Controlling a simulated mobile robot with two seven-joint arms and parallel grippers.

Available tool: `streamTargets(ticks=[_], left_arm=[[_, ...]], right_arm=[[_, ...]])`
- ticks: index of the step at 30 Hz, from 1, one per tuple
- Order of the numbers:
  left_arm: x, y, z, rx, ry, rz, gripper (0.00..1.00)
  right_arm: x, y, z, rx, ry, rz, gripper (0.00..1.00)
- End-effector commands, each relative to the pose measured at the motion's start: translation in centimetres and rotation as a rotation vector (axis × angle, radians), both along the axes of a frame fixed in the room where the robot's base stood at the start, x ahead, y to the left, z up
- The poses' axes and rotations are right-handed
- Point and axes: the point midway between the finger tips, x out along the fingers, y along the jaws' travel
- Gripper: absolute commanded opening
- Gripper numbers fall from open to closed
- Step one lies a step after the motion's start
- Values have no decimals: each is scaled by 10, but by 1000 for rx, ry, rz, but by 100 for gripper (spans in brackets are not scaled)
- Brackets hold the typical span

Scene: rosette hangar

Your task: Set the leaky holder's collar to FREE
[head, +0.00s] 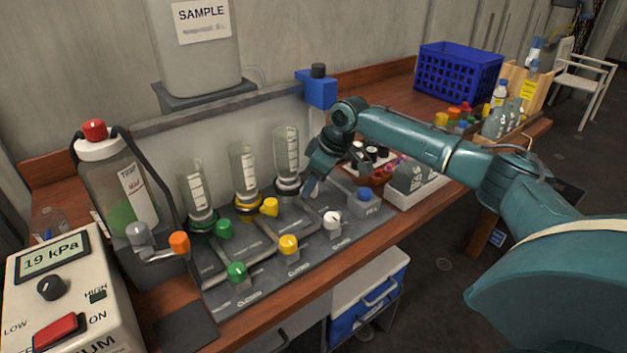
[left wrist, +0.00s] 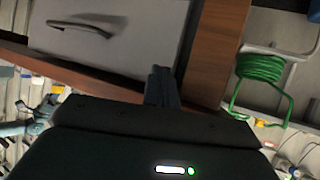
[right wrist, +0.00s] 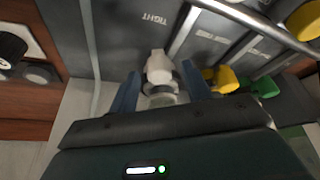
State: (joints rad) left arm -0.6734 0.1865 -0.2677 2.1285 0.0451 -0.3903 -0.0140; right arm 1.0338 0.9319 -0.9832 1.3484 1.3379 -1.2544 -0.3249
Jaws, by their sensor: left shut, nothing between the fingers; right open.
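Three clear graduated funnels stand in holders on the grey panel: one with a green base (head: 200,222), one with a yellow base (head: 246,200), and one with a pale grey base (head: 288,187). Which one leaks cannot be told. My right gripper (head: 313,187) is at the grey holder's right side. In the right wrist view my open right gripper (right wrist: 160,88) has its fingers on either side of a white collar handle (right wrist: 159,67); contact cannot be told. The word TIGHT is printed near it. My left gripper (left wrist: 162,85) is shut and empty before a grey drawer front (left wrist: 110,38).
Green (head: 237,271), yellow (head: 288,244) and white (head: 332,220) valve knobs line the panel's front. The vacuum box (head: 70,300) reads 19 kPa beside a trap bottle (head: 118,190). A bottle tray (head: 418,190) lies right of the panel. A blue crate (head: 458,72) stands farther back.

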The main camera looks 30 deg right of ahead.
Motion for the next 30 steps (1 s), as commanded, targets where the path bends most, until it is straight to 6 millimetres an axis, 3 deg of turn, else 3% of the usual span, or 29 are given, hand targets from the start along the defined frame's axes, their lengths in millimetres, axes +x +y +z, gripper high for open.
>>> streamTargets(ticks=[10, 27, 30], left_arm=[[1, 2, 0, 2, -3, 2, 0], [2, 0, 2, -6, -4, 9, 0], [2, 0, 2, -8, -3, 10, 0]], right_arm=[[1, 1, -4, 0, 0, 1, 49], [1, 1, -4, -1, -1, 0, 2], [1, 1, -4, -1, -1, 0, 0]])
